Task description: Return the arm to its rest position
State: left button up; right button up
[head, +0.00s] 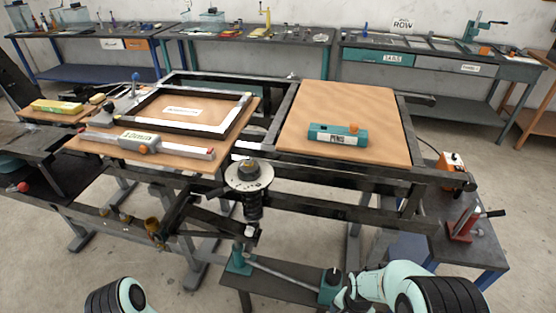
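The spring suspension (252,200) stands upright in front of the middle of the bench, with a round pale plate (249,175) on its top. A grey bar (285,274) runs below it between a teal bracket (240,262) and a teal block with a black knob (331,284). My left arm shows only as a teal and black link at the bottom left edge; its gripper is out of view. My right arm comes in at the bottom right and bends toward the teal block. Its far end is small and dark there, and I cannot make out the fingers or whether they touch anything.
A wooden panel (345,105) on the bench frame carries a teal box (337,134). A left board (95,145) holds a label-bearing tool (140,141). A red clamp (466,222) and an orange box (451,170) stand at right. Loaded workbenches line the back wall.

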jog(key=s+a+f+n+g+y+p, duration=0.1)
jog(key=s+a+f+n, duration=0.15)
jog(key=s+f, duration=0.75)
pick_arm(q)
jog(key=w+r, duration=0.1)
jog(key=w+r+p, duration=0.1)
jog(key=shift+r, duration=0.3)
pick_arm(e)
jog(key=s+a+f+n+y, duration=0.2)
jog(key=s+a+f, duration=0.2)
jog(key=s, duration=0.4)
jog(key=shift+a+f+y, duration=0.25)
jog(key=shift+a+y, duration=0.05)
